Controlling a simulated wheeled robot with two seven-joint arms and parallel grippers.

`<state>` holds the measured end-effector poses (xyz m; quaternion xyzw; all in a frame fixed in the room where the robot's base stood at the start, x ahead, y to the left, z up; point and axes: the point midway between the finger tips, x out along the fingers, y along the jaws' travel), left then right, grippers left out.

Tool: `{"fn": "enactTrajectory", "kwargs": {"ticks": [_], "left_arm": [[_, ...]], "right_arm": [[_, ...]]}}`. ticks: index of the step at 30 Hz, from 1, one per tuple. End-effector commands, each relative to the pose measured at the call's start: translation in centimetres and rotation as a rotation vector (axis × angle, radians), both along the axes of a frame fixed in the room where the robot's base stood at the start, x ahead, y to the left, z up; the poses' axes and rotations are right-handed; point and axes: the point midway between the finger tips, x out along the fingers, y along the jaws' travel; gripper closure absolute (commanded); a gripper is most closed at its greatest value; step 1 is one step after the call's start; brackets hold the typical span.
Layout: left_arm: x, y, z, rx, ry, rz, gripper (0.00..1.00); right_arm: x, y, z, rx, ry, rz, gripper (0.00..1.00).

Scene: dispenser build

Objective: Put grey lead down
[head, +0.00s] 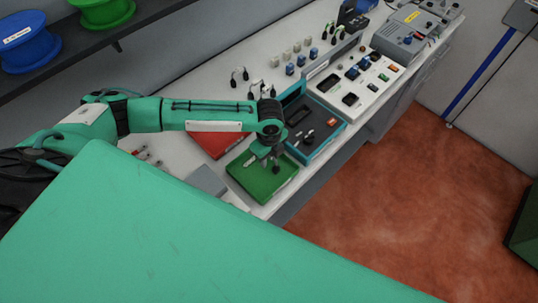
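My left gripper (270,161) points down over a green tray (262,187) near the bench's front edge. Small dark parts show at and below its fingertips. I cannot tell whether these are fingers or a held lead, nor whether the gripper is open or shut. A small pale piece shows in the tray at the gripper's left. I cannot pick out a grey lead for certain. Several short looped leads with dark ends (240,77) stand on the bench behind my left arm. My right gripper is out of view.
A red tray (212,141) lies behind the green one, partly under my arm. A teal-framed panel (318,127) and a white control panel (368,72) stand to the right. A grey block (205,180) is at the left. Spools (28,43) sit on a shelf.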

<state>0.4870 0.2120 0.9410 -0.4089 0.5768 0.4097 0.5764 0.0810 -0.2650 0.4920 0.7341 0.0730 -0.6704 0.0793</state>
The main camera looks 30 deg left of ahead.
Motion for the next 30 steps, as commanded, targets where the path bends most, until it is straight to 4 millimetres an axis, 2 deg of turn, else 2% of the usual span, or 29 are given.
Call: {"fn": "enactTrajectory", "kwargs": {"ticks": [8, 11, 21, 24, 30], "left_arm": [[0.1, 0.0, 0.9, 0.0, -0.003, -0.001, 0.65], [0.1, 0.0, 2.4, -0.001, -0.004, -0.002, 0.65], [0.1, 0.0, 9.5, -0.001, -0.004, 0.0, 0.65], [0.1, 0.0, 11.0, -0.001, -0.003, 0.0, 0.65], [0.1, 0.0, 12.3, -0.001, 0.0, 0.0, 0.65]], "right_arm": [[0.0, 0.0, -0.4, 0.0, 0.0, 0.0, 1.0], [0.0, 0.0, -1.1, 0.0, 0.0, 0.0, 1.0], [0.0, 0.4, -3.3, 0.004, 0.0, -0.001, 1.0], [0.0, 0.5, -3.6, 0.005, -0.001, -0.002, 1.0], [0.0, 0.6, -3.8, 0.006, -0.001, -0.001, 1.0]]}}
